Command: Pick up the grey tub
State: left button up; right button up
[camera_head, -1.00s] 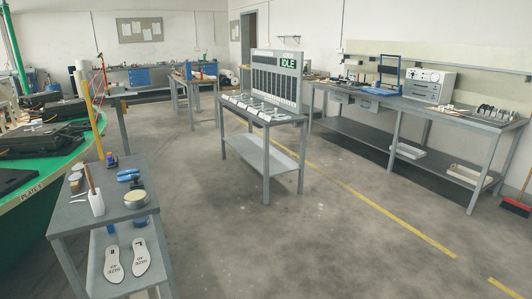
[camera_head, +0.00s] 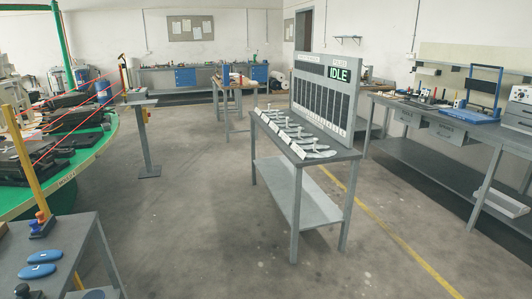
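I cannot make out a grey tub for certain. A pale, shallow tray or tub (camera_head: 502,202) sits on the lower shelf of the right-hand bench, near the right edge of the view. It looks whitish grey, and I cannot tell whether it is the grey tub. Neither of my grippers is in view.
A small bench (camera_head: 40,250) with blue objects stands close at the lower left, beside the green carousel (camera_head: 95,155). A grey table (camera_head: 293,165) with an IDLE board (camera_head: 338,74) stands mid-view. The right bench (camera_head: 440,120) runs along the right. The floor between is clear.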

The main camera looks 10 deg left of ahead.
aim_at(105, 127)
jog(key=i+j+u, duration=0.15)
jog(key=i+u, duration=0.3)
jog(key=i, duration=0.6)
jog(key=i+l+u, duration=0.2)
jog(key=i+u, duration=0.25)
jog(key=i, duration=0.55)
jog(key=i+u, duration=0.2)
jog(key=i, duration=0.3)
jog(key=i+u, duration=0.15)
jog(key=i, duration=0.35)
jog(key=i+l+u, duration=0.2)
jog(key=i, duration=0.3)
jog(key=i+l+u, duration=0.15)
jog(key=i, duration=0.35)
